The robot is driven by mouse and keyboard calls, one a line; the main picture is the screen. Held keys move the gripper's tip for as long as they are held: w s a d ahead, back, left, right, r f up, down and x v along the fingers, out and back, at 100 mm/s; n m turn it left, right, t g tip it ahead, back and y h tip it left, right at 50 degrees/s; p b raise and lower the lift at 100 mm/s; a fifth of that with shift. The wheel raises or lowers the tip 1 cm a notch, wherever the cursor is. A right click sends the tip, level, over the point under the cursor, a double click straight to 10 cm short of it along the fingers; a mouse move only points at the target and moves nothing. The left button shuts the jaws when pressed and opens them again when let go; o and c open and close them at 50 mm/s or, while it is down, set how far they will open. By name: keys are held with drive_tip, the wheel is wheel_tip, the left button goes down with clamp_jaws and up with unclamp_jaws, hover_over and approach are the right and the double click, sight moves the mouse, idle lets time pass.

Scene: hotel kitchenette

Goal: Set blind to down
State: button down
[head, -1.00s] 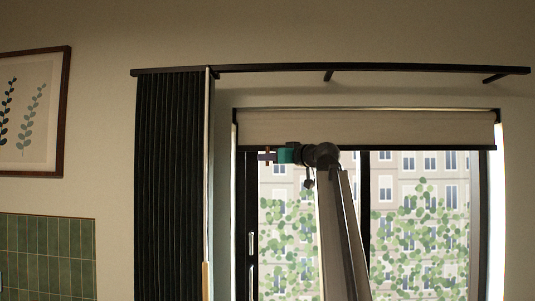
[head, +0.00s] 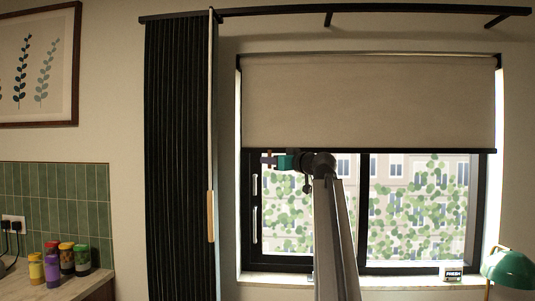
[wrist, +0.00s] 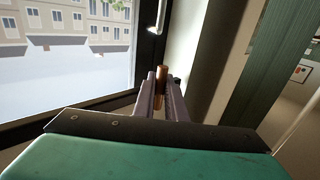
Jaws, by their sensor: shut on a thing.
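The beige roller blind (head: 370,100) hangs from the top of the window and covers roughly its upper half. Its dark bottom bar (head: 400,151) is level, just above my wrist. My gripper (head: 267,160) is at the left part of the window, close under this bar. In the wrist view my gripper (wrist: 160,88) has its two fingers shut on a small brown pull (wrist: 162,76). The fingers hide part of the pull, and its link to the blind cannot be made out.
A dark pleated curtain (head: 178,160) with a pale wand hangs left of the window. A green lamp (head: 510,269) stands at right, several jars (head: 66,257) at left.

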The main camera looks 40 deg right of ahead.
wheel_tip(320, 180, down, 24)
drive_tip(key=b, duration=1.2)
drive_tip(key=shift+r, duration=0.15)
drive_tip(key=c, duration=1.8)
unclamp_jaws()
drive_tip(key=s+p, duration=0.1)
drive_tip(key=s, duration=1.2)
drive_tip(key=shift+s+d, duration=0.2)
drive_tip(key=shift+s, duration=0.2)
